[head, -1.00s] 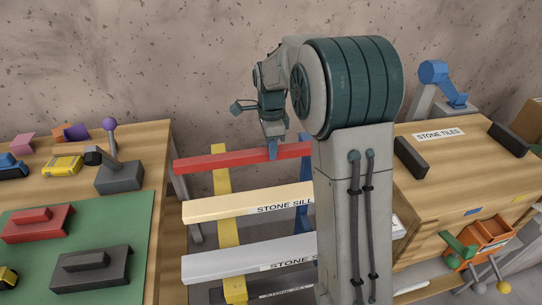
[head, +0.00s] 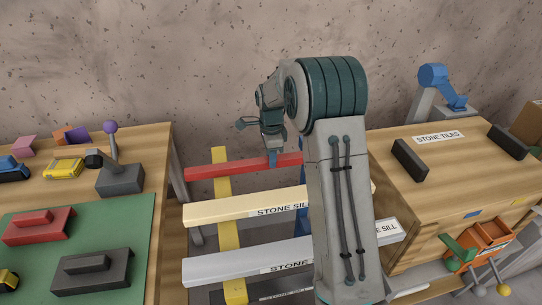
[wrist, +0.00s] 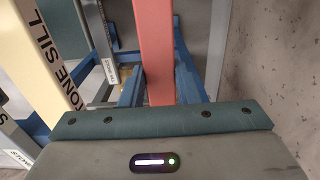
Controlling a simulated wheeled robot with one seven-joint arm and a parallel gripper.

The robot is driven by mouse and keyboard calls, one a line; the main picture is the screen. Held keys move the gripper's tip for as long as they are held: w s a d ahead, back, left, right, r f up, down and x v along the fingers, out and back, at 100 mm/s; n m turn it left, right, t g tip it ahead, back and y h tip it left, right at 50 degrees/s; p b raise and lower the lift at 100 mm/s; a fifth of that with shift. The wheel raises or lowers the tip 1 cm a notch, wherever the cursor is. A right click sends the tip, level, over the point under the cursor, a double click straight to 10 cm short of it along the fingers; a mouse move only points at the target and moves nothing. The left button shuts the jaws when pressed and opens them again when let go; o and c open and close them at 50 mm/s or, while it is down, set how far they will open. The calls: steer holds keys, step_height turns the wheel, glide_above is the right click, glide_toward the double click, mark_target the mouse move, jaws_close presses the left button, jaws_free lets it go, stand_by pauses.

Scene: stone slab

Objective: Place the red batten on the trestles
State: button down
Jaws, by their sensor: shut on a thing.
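The red batten (head: 232,168) lies nearly level across the far end of the trestles in the head view. My gripper (head: 272,158) is shut on it right of the yellow trestle. The yellow trestle (head: 222,157) shows above and below the batten at left. The blue trestle (head: 302,222) is mostly hidden by my arm. In the wrist view, the batten (wrist: 155,45) runs away from my gripper, above blue trestle bars (wrist: 130,92). I cannot tell whether the batten touches the trestles. Its right end is hidden in the head view.
A cream stone sill (head: 235,211) and a grey-white sill (head: 230,268) lie across the trestles nearer me. A workbench (head: 160,165) with toys stands left. A wooden cabinet (head: 395,185) labelled stone tiles stands right. The wall (head: 200,60) is behind.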

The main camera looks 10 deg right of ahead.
steer(key=c, duration=1.5)
jaws_free()
steer(key=shift+f, duration=0.15)
steer(key=o, duration=0.4)
step_height(320, 180, up, 12)
steer(key=s+r+n, duration=0.4)
steer(key=s, duration=0.3)
steer(key=s+f+n, duration=0.1)
steer(key=s+n, duration=0.3)
steer(key=s, duration=0.4)
steer(key=s+f+n+t, duration=0.1)
steer(key=s+n, duration=0.4)
steer(key=s, duration=0.3)
steer(key=s+f+n+t, duration=0.1)
steer(key=s+n, duration=0.4)
steer(key=s, duration=0.3)
steer(key=shift+s+a+f+p, duration=0.2)
steer(key=shift+s+f+p, duration=0.05)
steer(key=shift+p, duration=0.05)
